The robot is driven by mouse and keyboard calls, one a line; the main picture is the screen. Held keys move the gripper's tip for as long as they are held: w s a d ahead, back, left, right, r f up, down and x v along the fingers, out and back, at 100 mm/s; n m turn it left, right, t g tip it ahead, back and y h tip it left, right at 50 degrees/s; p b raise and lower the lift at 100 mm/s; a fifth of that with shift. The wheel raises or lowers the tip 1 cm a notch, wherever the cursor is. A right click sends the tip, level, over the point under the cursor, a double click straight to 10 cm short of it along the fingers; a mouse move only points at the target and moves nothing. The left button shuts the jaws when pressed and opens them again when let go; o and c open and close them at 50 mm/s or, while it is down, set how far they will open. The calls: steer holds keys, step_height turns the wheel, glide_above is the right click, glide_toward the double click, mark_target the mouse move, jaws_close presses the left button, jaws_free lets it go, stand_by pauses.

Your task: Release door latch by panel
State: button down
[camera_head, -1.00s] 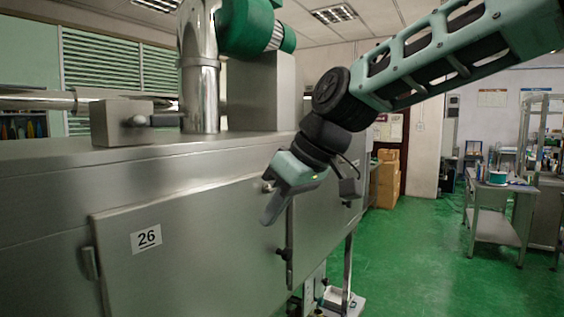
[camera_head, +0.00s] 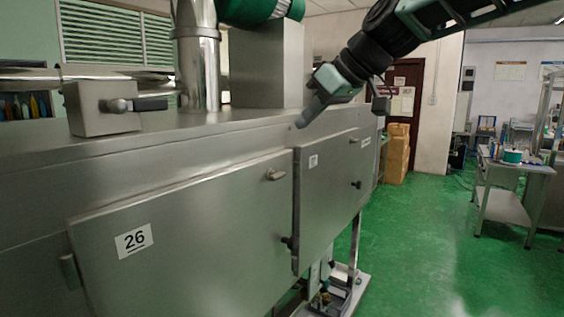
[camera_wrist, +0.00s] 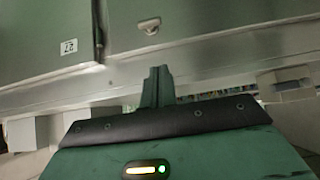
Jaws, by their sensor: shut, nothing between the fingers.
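The door marked 26 (camera_head: 190,235) is a flat steel panel on the machine's front, and looks closed. Its small metal latch handle (camera_head: 275,174) is at its upper right corner, with a dark knob (camera_head: 288,243) lower on the right edge. My gripper (camera_head: 300,122) is above and to the right of that handle, near the machine's top edge, apart from it. Its fingers are shut and empty. In the wrist view the picture is upside down: my shut fingers (camera_wrist: 157,85) point toward the machine front, and the handle (camera_wrist: 149,25) shows beyond them.
A second door (camera_head: 330,190) with its own handle and knob is to the right. A lever on a steel block (camera_head: 105,108) stands on the machine's top, near a vertical pipe (camera_head: 198,70). Green floor (camera_head: 430,230) is clear to the right; a work table (camera_head: 515,175) stands farther off.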

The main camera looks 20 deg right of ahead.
steer(key=p, duration=0.2)
glide_above(271, 174)
steer(key=s+d, duration=0.2)
steer(key=s, duration=0.1)
steer(key=f, duration=0.6)
steer(key=shift+w+a, duration=0.2)
step_height(271, 174, down, 3)
steer(key=shift+r, duration=0.2)
steer(key=shift+f, duration=0.8)
steer(key=shift+w, duration=0.1)
